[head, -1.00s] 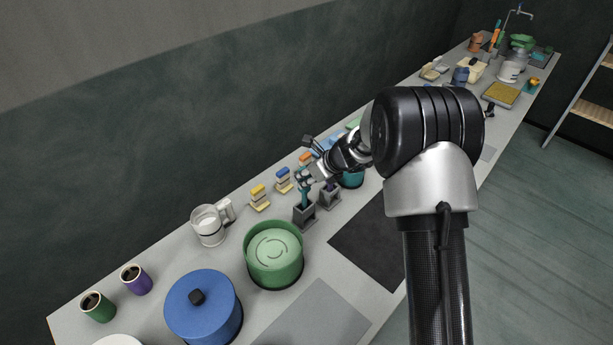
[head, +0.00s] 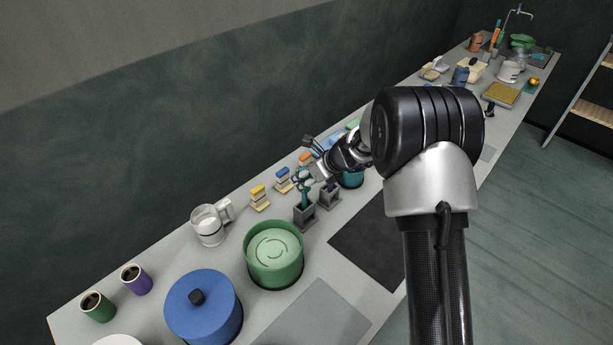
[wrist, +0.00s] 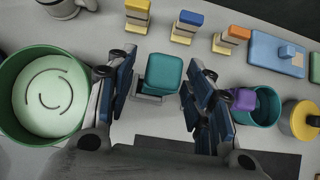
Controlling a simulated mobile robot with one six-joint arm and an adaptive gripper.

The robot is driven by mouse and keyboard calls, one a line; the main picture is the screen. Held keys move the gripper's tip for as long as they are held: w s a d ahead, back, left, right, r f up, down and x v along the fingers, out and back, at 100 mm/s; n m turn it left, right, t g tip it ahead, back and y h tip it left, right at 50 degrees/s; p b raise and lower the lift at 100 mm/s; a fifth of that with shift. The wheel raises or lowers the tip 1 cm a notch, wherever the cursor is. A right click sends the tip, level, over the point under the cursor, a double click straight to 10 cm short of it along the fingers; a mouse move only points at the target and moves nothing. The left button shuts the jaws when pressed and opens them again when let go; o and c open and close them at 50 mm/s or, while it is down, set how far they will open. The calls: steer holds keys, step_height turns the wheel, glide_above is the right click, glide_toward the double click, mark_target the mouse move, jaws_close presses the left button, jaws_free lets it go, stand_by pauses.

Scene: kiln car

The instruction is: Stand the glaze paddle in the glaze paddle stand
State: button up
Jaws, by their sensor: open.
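The teal glaze paddle (head: 304,198) stands upright in a grey stand (head: 305,218) on the bench. In the wrist view the paddle's teal top (wrist: 162,72) lies between my gripper's fingers, with gaps on both sides. Part of the grey stand (wrist: 148,98) shows below it. My gripper (head: 308,178) is open around the upper part of the paddle. How deep the paddle's lower end sits is hidden inside the stand.
A second grey holder (head: 330,196) is close to the right. A green pot (head: 273,255) and a white mug (head: 210,225) are to the left. Small coloured blocks (head: 259,197) line the wall side. A dark mat (head: 370,245) lies flat in front.

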steer(key=p+v, duration=0.3)
steer(key=v, duration=0.5)
stand_by(1.4)
steer(key=v, duration=1.2)
steer(key=shift+w+r, duration=0.1)
stand_by(0.4)
